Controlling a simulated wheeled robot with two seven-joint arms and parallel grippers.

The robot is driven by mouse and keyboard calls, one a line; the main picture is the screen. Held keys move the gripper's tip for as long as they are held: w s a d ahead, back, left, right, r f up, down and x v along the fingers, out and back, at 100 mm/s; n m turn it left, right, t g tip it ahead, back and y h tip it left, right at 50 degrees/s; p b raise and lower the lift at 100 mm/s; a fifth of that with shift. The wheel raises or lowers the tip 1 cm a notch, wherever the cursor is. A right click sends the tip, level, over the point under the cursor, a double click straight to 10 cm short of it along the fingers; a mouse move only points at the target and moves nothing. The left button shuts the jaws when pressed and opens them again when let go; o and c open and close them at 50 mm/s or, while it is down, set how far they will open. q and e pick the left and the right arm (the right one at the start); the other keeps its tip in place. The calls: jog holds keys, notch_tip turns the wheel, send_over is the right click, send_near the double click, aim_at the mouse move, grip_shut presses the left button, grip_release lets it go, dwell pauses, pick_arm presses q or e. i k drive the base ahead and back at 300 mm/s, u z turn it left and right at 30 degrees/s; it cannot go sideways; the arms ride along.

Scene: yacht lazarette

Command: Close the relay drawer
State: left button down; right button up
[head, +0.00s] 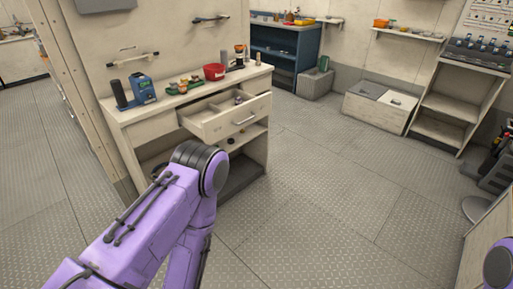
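The relay drawer (222,126) is pulled out from the right half of a cream workbench (148,125). Its inside shows dividers and a few small items. A light bar handle (245,119) is on its front. My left arm reaches up from the bottom of the head view, with its bend just in front of the bench and below the drawer. Its lower part runs back down out of the picture, so my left gripper is not seen. Only a small piece of my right arm shows at the bottom right corner, and my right gripper is not seen.
Open metal floor (320,190) lies right of the bench. A cream cabinet (487,240) stands at the right edge.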

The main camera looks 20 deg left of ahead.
aim_at(213, 120)
jog(key=z, duration=0.05)
jog(key=i, duration=1.35)
jog(key=u, duration=0.8)
